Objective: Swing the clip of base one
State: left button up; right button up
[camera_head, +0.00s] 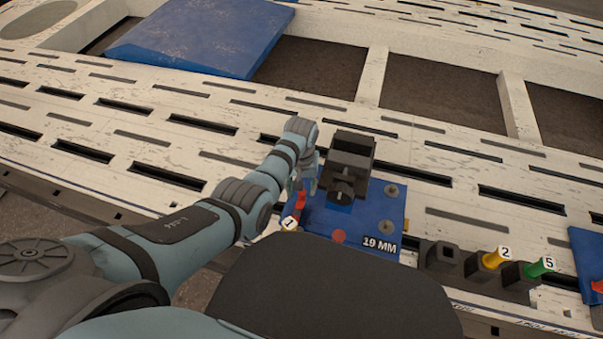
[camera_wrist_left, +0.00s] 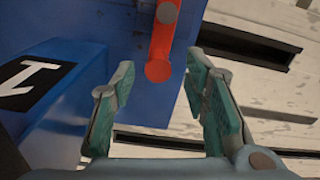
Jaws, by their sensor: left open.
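Base one is a blue plate (camera_head: 370,215) marked "19 MM", with a dark clamp block (camera_head: 350,155) standing on it. Its red clip (camera_head: 300,201) is at the plate's left side. In the left wrist view the clip (camera_wrist_left: 162,45) is a red bar with a rounded end, in front of the fingertips. My left gripper (camera_head: 305,186) is above the plate's left edge, close to the clip. Its teal fingers (camera_wrist_left: 158,75) are apart, either side of the clip's end; I cannot tell whether they touch it. My right gripper is out of view.
A "1" tag (camera_head: 289,223) is by the plate's near left corner; a blue block with a "1" label (camera_wrist_left: 40,80) shows in the wrist view. Dark holders with yellow "2" (camera_head: 494,258) and green "5" (camera_head: 540,267) pieces stand at right. The slotted white bench (camera_head: 450,170) is mostly clear.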

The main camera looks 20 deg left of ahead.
pick_arm(q)
notch_tip(320, 180, up, 9)
dwell(0.5)
